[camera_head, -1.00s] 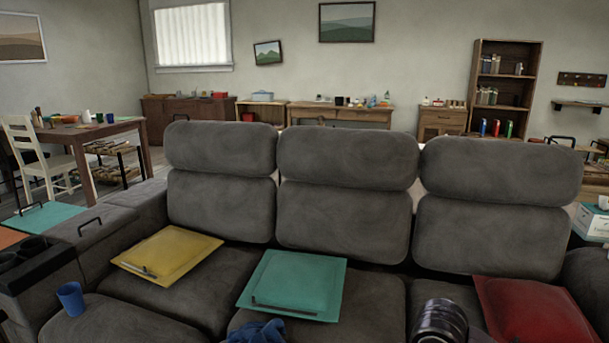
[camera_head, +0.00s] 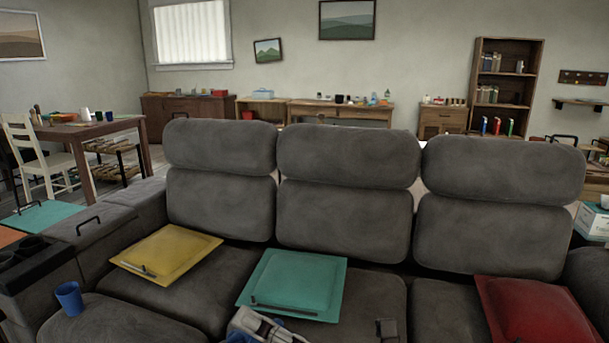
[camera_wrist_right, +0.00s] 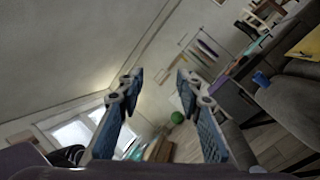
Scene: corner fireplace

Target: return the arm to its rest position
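My right gripper (camera_head: 262,325) shows at the bottom edge of the head view, in front of the teal cushion, and is partly cut off. In the right wrist view my right gripper (camera_wrist_right: 157,82) has its two blue-padded fingers spread apart with nothing held between them. The wrist camera looks tilted across the wall, a bright window and the floor. My left gripper is in neither view.
The grey sofa (camera_head: 346,200) fills the foreground, with yellow (camera_head: 170,252), teal (camera_head: 300,278) and red (camera_head: 535,312) cushions. A blue cup (camera_head: 70,297) stands on the left. A small dark object (camera_head: 387,328) shows at the bottom edge. Open air lies above the seats.

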